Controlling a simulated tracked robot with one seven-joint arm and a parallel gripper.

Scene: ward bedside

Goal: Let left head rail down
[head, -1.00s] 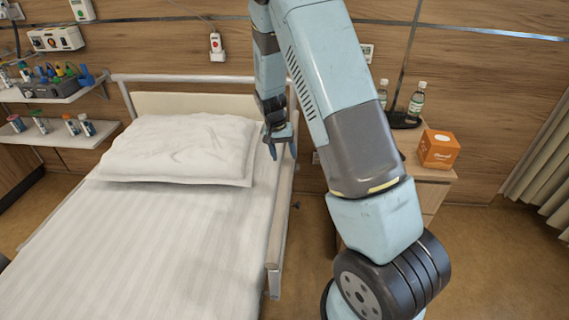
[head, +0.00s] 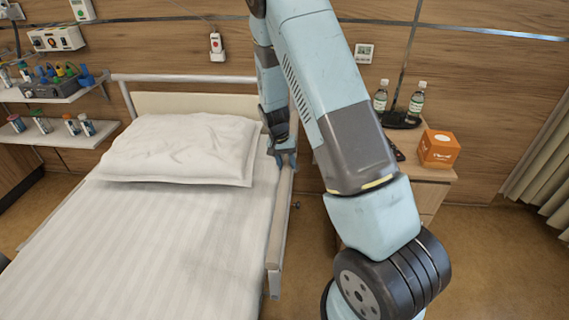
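The bed (head: 190,240) has a pale rail (head: 280,222) along its right-hand side in the picture, running from near the pillow toward the foot. The rail stands raised beside the mattress edge. My gripper (head: 285,163) points down at the head end of this rail, just right of the pillow. Its fingertips are at the rail's top, one to either side as far as I can see. They are too small to show whether they are closed on it. My forearm hides the wall side behind the gripper.
A pillow (head: 182,148) lies at the bed's head. A bedside cabinet (head: 432,175) on the right carries bottles (head: 416,100) and an orange box (head: 438,149). Shelves (head: 62,137) with small containers are at left.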

